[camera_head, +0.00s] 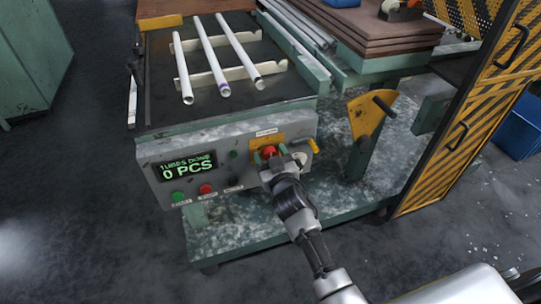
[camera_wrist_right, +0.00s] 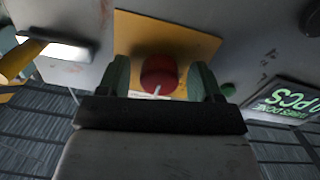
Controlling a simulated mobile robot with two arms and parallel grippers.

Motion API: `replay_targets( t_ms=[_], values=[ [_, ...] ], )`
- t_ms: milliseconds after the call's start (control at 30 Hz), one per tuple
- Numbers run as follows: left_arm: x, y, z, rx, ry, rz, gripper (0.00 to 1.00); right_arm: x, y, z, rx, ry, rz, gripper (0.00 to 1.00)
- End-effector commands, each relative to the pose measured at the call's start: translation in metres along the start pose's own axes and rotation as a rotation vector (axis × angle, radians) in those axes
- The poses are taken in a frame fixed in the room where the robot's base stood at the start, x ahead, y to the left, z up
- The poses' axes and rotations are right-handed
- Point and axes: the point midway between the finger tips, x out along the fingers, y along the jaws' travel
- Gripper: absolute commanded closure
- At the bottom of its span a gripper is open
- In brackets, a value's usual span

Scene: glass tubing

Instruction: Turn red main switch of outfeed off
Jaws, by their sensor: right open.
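The red main switch (camera_head: 269,151) is a round red knob on a yellow plate (camera_head: 258,141) at the right part of the outfeed's grey panel. My right gripper (camera_head: 270,157) is open in front of it in the head view. In the right wrist view the red switch (camera_wrist_right: 158,74) shows between the two green fingers of my right gripper (camera_wrist_right: 160,80), with gaps on both sides. A pale line marks the lower part of the knob. Whether the fingertips reach past the knob's face I cannot tell. My left gripper is not in view.
The panel also has a display (camera_head: 187,166) reading 0 PCS, a green button (camera_head: 179,197) and a red button (camera_head: 206,189). A yellow handle (camera_head: 313,146) juts out just right of the switch. White tubes (camera_head: 213,60) lie on the outfeed above. A yellow-black striped guard (camera_head: 455,120) stands at right.

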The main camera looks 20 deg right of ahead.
Motion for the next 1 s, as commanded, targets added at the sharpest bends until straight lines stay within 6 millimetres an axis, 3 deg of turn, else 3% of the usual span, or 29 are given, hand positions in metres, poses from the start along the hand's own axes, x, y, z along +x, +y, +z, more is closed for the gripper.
replay_targets(
  t_ms=[200, 500, 1000],
  values=[
    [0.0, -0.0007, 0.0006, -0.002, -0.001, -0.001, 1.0, -0.0001, 0.0, -0.0001, 0.0, 0.0, 0.0, 0.38],
    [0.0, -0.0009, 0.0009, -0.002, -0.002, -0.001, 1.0, -0.0003, 0.0, 0.0, 0.0, 0.0, 0.0, 0.84],
    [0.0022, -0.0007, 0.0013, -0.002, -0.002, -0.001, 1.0, 0.0, -0.0002, 0.0002, -0.14, 0.005, 0.001, 0.84]
  ],
)
